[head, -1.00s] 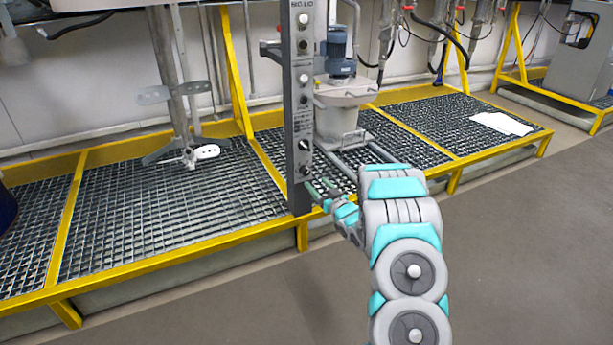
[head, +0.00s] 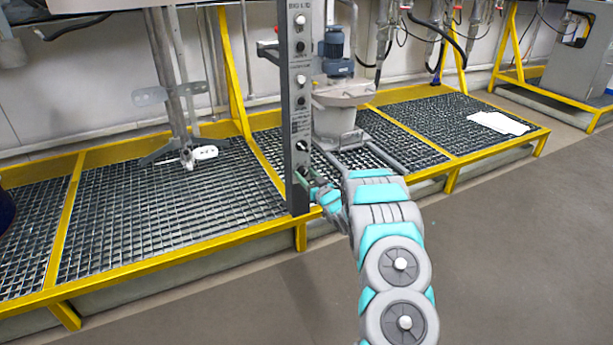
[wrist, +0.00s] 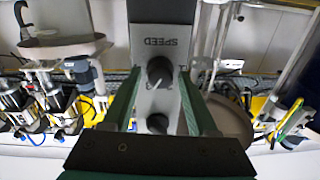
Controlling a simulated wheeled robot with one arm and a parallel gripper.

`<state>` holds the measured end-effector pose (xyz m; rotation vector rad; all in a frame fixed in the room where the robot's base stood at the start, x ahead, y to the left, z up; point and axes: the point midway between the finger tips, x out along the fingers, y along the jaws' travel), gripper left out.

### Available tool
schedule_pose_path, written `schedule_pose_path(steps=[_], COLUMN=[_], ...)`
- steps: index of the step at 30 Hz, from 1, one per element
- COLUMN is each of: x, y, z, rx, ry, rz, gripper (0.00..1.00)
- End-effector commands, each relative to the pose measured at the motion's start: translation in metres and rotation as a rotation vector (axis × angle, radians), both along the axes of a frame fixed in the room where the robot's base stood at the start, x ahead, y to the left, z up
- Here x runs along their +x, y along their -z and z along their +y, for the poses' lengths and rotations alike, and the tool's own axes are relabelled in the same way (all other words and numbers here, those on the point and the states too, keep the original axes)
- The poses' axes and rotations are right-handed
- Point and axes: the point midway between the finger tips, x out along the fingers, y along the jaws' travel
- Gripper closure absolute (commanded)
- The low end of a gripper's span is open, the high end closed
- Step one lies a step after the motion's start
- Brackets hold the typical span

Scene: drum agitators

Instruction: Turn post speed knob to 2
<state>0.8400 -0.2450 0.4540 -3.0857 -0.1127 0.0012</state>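The grey post (head: 300,100) stands upright in the head view, with a column of knobs and buttons on its face. In the wrist view a dark round speed knob (wrist: 160,72) with a light pointer line sits beside the upside-down "SPEED" label (wrist: 161,42). A second dark knob (wrist: 157,123) shows nearer my gripper's base. My gripper (head: 308,177) is at the lower part of the post. In the wrist view its two green fingers (wrist: 160,90) are spread, one on each side of the speed knob, with gaps. The knob's number scale is not readable.
Yellow-framed grating (head: 190,205) runs behind and beside the post. A blue motor on a grey vessel (head: 338,110) stands just right of the post. A metal stirrer shaft (head: 175,90) hangs to the left. The floor (head: 500,260) at front right is clear.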

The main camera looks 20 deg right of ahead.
Motion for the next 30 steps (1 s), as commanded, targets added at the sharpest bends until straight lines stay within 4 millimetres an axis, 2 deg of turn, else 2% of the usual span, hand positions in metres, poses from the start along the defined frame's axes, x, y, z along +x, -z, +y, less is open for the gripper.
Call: schedule_pose_path(steps=[2, 15, 30], x=[-0.0001, -0.0002, -0.0004], y=[0.0001, 0.0006, 0.0042], z=[0.0000, 0.0002, 0.0005], rx=[0.000, 0.000, -0.059], ry=[0.000, 0.000, -0.001], rz=[0.000, 0.001, 0.001], gripper=[0.51, 1.00, 1.00])
